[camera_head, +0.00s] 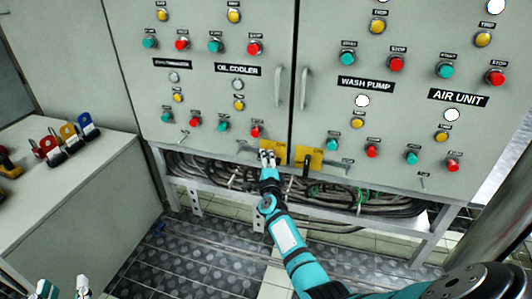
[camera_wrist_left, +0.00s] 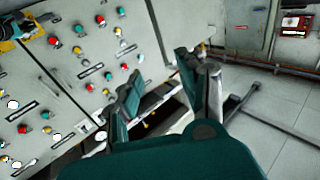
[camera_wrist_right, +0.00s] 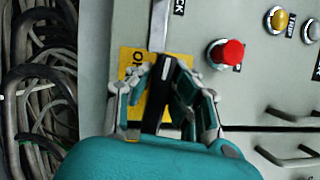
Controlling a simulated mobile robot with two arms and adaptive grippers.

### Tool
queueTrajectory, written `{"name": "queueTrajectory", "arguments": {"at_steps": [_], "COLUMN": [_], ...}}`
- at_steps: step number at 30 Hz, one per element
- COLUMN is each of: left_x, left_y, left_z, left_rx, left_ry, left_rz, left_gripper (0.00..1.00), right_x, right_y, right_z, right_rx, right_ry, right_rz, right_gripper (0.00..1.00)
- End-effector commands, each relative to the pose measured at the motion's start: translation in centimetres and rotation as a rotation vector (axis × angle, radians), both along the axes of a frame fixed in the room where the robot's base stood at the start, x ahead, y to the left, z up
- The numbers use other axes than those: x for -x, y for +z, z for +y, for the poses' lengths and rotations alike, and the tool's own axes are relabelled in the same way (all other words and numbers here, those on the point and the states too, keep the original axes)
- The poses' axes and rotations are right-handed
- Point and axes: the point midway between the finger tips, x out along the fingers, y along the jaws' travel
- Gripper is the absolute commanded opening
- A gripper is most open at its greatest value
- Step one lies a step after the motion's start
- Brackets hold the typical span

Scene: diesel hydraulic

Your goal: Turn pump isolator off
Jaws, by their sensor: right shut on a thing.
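Two yellow switch plates sit along the bottom edge of the grey control cabinet. The left plate (camera_head: 280,150) is partly covered by my right gripper (camera_head: 267,157). The right plate (camera_head: 315,157) has a black handle (camera_head: 306,168) hanging down. In the right wrist view, my right gripper (camera_wrist_right: 165,100) is shut on a black isolator handle (camera_wrist_right: 156,106) in front of a yellow plate (camera_wrist_right: 137,62) with partly hidden lettering. My left gripper (camera_head: 63,289) is at the lower left of the head view, away from the cabinet, with its fingers apart and empty; the left wrist view also shows it (camera_wrist_left: 168,92).
Start and stop buttons cover the cabinet (camera_head: 330,120), with a red button (camera_wrist_right: 226,53) close to my right gripper. Cable bundles (camera_head: 380,200) run under it. Padlocks (camera_head: 68,132) stand on a grey box (camera_head: 85,195) at left. Chequered floor (camera_head: 190,260) is open in front.

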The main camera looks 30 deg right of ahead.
Motion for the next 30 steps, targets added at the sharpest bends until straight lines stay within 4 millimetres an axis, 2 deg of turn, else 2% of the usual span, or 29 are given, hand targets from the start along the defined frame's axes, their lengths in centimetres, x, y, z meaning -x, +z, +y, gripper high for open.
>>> {"name": "queueTrajectory", "arguments": {"at_steps": [6, 12, 19, 30], "left_x": [1.2, 3.4, 5.2, 5.8], "left_y": [-5.9, -9.8, -11.9, -12.5], "left_z": [1.3, 2.4, 3.2, 3.4], "left_rx": [-0.089, -0.143, -0.175, -0.183], "left_ry": [0.023, 0.036, 0.047, 0.049], "left_rz": [0.352, 0.581, 0.719, 0.757], "left_gripper": [0.40, 0.40, 0.40, 0.40], "right_x": [0.0, -0.1, -0.1, 0.0], "right_y": [0.2, 0.1, -0.1, -0.3], "right_z": [0.1, 0.1, 0.1, 0.1], "right_rx": [0.051, 0.085, 0.106, 0.112], "right_ry": [0.001, 0.001, 0.001, 0.002], "right_rz": [0.062, 0.100, 0.126, 0.133], "right_gripper": [0.00, 0.00, 0.00, 0.00]}}
